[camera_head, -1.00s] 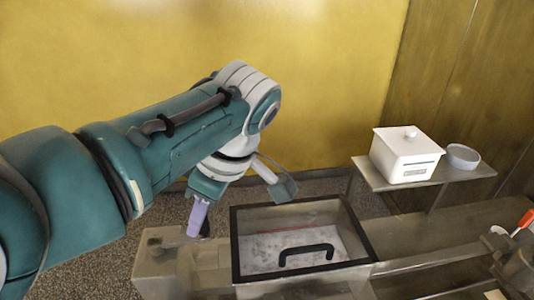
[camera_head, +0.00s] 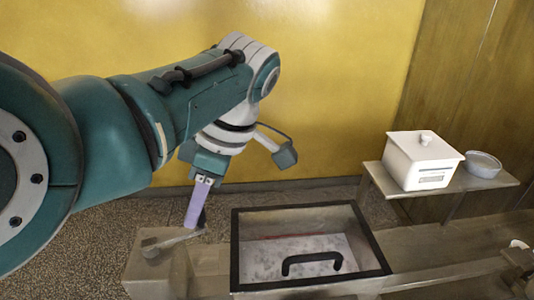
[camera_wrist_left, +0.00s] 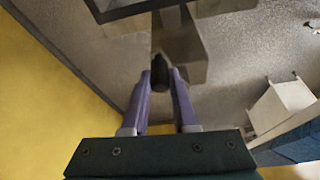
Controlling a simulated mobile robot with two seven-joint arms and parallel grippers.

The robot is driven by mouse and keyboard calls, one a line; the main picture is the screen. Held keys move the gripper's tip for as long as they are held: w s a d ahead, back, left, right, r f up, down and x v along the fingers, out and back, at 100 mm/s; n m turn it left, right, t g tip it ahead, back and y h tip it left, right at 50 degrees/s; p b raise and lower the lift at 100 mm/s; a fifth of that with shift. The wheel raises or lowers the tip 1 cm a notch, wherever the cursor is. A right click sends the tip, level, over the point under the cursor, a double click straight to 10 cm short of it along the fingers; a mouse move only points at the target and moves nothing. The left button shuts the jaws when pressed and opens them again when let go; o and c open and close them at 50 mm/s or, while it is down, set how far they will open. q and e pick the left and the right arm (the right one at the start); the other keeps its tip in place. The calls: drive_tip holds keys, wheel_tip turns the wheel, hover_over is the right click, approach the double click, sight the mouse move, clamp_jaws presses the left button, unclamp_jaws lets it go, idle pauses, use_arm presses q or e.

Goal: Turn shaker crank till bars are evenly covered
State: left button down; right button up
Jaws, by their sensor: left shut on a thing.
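The shaker housing (camera_head: 235,275) has a black-framed clear lid with a black handle (camera_head: 312,263). A pale, speckled surface shows through it; I cannot make out separate bars or how evenly they are covered. The crank arm (camera_head: 172,240) sticks out at the housing's left side, and its dark knob (camera_wrist_left: 160,76) shows in the left wrist view. My left gripper (camera_head: 195,218) points down with its purple fingers shut on the knob; the fingers (camera_wrist_left: 162,72) flank it in the wrist view. My right gripper is not in view.
A white lidded box (camera_head: 420,162) and a small round dish (camera_head: 483,164) stand on a side shelf (camera_head: 450,190) at the right. A yellow wall (camera_head: 330,90) rises behind. A metal beam (camera_head: 440,250) runs right from the housing. Speckled floor lies left.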

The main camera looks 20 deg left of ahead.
use_arm(q)
drive_tip(key=c, duration=0.7)
unclamp_jaws()
drive_tip(key=v, duration=1)
drive_tip(key=shift+b, duration=0.3)
